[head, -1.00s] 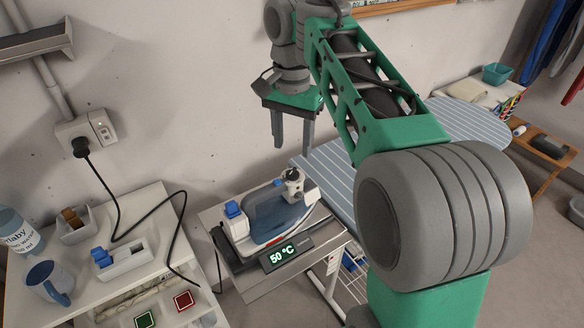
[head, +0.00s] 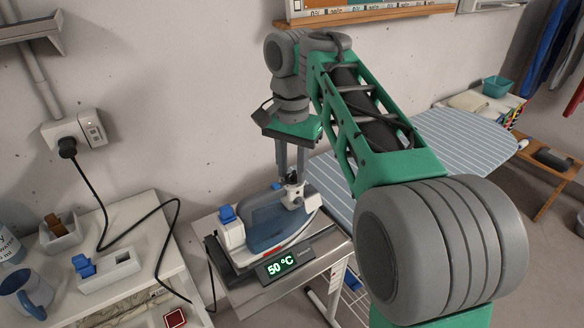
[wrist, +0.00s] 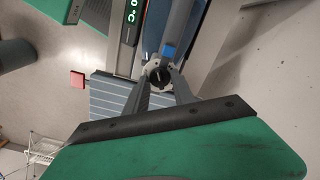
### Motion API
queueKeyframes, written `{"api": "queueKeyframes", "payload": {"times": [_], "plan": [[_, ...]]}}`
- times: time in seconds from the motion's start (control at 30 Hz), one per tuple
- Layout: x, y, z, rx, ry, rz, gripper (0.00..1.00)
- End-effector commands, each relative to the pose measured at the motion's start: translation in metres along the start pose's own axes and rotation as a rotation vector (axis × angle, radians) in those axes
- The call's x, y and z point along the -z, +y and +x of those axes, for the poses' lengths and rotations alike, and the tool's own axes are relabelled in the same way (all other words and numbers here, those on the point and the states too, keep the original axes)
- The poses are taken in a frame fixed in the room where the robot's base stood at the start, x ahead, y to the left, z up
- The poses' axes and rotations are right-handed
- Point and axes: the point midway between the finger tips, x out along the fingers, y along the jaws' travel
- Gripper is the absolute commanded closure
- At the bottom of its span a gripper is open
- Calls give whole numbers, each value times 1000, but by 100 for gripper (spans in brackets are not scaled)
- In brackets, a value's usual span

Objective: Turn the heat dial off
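A white and blue iron (head: 266,223) sits on its stand with a display (head: 280,264) reading 50 °C. Its round metal heat dial (head: 292,181) is on top at the right end; the wrist view shows the dial (wrist: 158,74) from above. My gripper (head: 290,172) points down just over the dial. In the wrist view my gripper (wrist: 159,78) has its two fingertips apart, one on each side of the dial. I cannot tell whether they touch it.
A blue-striped ironing board (head: 440,150) lies behind and to the right. A white side table (head: 140,215) at left holds a mug (head: 22,290) and a white switch box (head: 108,268). A black cable runs from the wall socket (head: 75,135).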

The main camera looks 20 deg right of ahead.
Motion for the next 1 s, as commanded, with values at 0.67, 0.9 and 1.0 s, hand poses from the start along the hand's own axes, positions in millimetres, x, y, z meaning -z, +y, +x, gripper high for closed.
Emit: {"api": "queueKeyframes", "payload": {"times": [0.67,0.9,1.0], "plan": [[0,0,0,0,0,-7,100],[0,0,0,0,0,-76,100],[0,0,0,0,0,-133,100]]}}
